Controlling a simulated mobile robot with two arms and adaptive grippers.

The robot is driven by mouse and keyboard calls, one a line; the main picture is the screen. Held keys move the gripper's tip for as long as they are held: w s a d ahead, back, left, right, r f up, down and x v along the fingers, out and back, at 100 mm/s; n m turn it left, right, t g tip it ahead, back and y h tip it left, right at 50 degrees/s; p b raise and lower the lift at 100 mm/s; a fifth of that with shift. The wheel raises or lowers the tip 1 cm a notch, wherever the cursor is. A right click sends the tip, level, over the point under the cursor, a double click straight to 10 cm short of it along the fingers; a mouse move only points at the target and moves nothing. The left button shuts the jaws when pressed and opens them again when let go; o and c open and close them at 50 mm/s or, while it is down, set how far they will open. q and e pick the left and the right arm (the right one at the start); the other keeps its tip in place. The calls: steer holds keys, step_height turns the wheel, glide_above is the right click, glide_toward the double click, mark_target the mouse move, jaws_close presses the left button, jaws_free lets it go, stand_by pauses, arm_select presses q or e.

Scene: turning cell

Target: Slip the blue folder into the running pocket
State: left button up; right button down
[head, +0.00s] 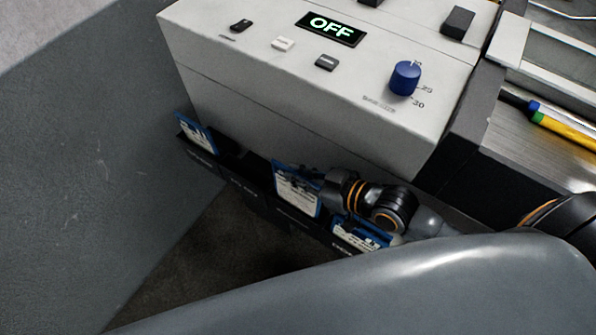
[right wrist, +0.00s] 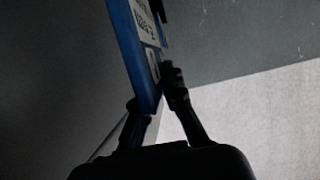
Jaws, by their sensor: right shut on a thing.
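My right gripper (head: 312,186) is shut on a blue folder (head: 296,187) with a white label sheet, at the front of the machine. The folder also shows in the right wrist view (right wrist: 134,45), tilted between the two fingers. In the head view its lower part overlaps the row of black pockets (head: 252,195); I cannot tell whether it is inside one. A second blue folder (head: 196,133) stands in the left end of the row, and a third (head: 360,237) at the right end. The pocket labels are too small to read. My left gripper is not in view.
The pale machine housing (head: 290,105) stands right behind the pockets, with an OFF display (head: 331,28) and a blue knob (head: 405,78). Blue and yellow pen-like items (head: 560,123) lie on the metal surface at right. Dark floor (head: 215,260) is clear below the pockets.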

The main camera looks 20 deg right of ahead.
steer(key=shift+f+b, duration=0.65)
steer(key=shift+f, duration=0.8)
steer(key=c, duration=0.9)
jaws_free()
step_height(320, 180, up, 10)
steer(key=p, duration=1.1)
steer(key=shift+s+f, duration=0.1)
